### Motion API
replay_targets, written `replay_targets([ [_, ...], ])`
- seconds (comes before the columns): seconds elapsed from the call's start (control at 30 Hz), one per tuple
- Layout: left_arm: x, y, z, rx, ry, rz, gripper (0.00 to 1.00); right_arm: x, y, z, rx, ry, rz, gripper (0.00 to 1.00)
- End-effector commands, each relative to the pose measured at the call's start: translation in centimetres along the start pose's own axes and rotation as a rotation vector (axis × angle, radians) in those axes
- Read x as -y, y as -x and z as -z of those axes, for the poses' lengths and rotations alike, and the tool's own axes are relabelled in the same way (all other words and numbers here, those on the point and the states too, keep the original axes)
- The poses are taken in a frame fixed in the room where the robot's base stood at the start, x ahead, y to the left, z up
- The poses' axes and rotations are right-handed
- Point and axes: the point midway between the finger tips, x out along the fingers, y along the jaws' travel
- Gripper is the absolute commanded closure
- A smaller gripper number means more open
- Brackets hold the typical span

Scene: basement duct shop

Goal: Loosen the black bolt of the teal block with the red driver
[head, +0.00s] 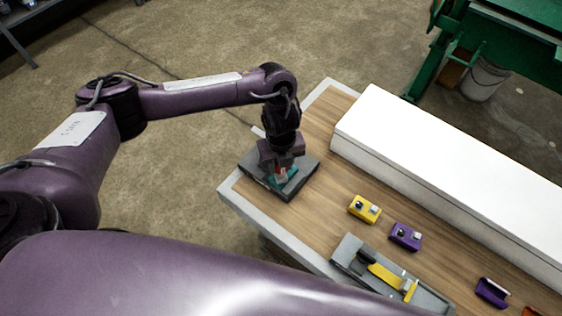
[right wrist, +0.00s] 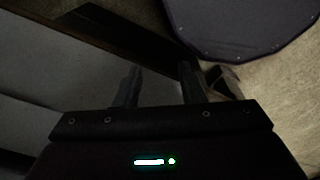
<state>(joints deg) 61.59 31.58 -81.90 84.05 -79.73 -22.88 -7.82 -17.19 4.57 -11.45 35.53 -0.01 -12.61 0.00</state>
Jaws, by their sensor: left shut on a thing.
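The teal block (head: 288,182) sits on a dark grey plate (head: 256,181) at the table's left end in the head view. My left gripper (head: 281,170) is right above the block, pointing down. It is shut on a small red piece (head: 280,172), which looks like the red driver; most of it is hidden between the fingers. The teal block's black bolt is hidden under the gripper, so I cannot tell whether the driver touches it. My right gripper (right wrist: 157,82) shows in the right wrist view with its fingers apart and nothing between them.
A yellow block (head: 364,208) and a purple block (head: 405,236) stand mid-table. A grey tray (head: 345,250) holds a yellow tool (head: 388,276). A purple holder (head: 492,291) lies at right. A long white box (head: 440,165) lines the table's far side. Bare wood lies between them.

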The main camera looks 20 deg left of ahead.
Motion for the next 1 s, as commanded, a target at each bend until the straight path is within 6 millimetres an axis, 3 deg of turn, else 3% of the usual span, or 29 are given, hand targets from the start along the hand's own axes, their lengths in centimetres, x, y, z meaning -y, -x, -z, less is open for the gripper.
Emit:
replay_targets([
  [1.0, 0.0, 0.0, 0.1, -0.001, 0.269, 0.000, 0.90, 0.0, 2.6, 0.2, 0.000, 0.000, 0.000, 0.64],
])
